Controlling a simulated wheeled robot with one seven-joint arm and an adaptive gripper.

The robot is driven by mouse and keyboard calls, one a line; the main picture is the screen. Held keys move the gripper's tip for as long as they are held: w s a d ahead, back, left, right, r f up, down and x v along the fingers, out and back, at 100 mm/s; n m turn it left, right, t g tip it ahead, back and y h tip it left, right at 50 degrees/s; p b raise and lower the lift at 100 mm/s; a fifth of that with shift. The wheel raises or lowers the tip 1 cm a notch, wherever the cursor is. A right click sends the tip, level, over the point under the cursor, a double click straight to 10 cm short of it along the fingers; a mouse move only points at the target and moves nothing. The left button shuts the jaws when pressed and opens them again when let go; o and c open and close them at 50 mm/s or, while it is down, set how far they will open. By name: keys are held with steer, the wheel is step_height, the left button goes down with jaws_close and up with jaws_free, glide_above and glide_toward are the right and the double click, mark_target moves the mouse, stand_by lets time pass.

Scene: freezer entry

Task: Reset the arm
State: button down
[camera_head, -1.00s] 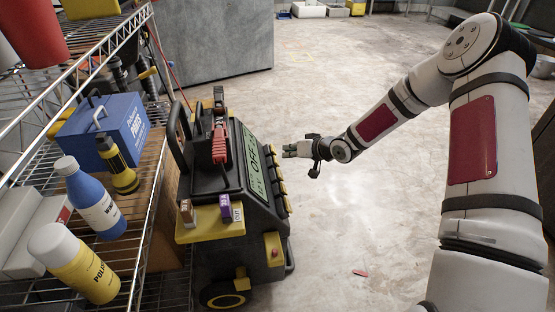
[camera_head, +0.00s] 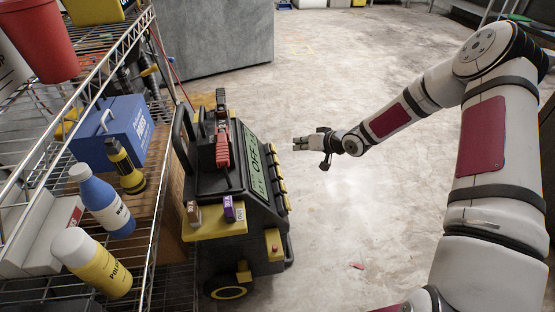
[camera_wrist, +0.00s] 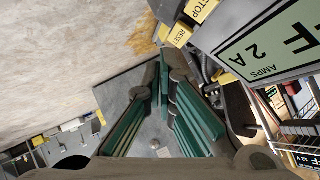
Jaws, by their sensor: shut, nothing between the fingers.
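My arm reaches in from the right of the head view, bent at the elbow. My gripper (camera_head: 308,143) is shut and empty. It hangs in the air over the open floor, just right of the black and yellow machine (camera_head: 262,214), with a gap between them. In the wrist view the green-padded fingers (camera_wrist: 164,65) come together at their tips. The machine's green display (camera_wrist: 270,45) and yellow buttons show at the upper right there.
A wire shelf (camera_head: 150,235) on the left holds a blue box (camera_head: 112,132), a flashlight (camera_head: 125,167), a blue bottle (camera_head: 102,202) and a yellow bottle (camera_head: 92,262). A grey block (camera_head: 215,40) stands behind. The floor (camera_head: 350,75) in the middle is clear, apart from a small red scrap (camera_head: 357,266).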

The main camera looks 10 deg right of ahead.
steer(key=shift+r, duration=0.1)
stand_by(0.3)
steer(key=s+d+r+g+h, duration=0.3)
steer(key=s+r+h, duration=0.2)
steer(key=s+r, duration=0.65)
steer(key=s+d+r+g+h, duration=0.2)
steer(key=s+d+r+h, duration=0.15)
steer(key=s+r, duration=0.85)
steer(key=s+a+r+g+y, duration=0.1)
steer(key=s+a+r, duration=0.15)
steer(key=s, duration=0.75)
steer(key=s+a+r+g+y, duration=0.1)
steer(key=s+a+r+g, duration=0.15)
steer(key=s, duration=0.75)
steer(key=s+a+r, duration=0.2)
steer(key=s+a, duration=0.1)
steer(key=s, duration=0.7)
step_height(320, 180, up, 29)
steer(key=t+p, duration=0.3)
steer(key=p, duration=2.4)
steer(key=shift+w+d+m+p, duration=0.15)
steer(key=shift+w+m+p, duration=0.15)
steer(key=shift+p, duration=0.1)
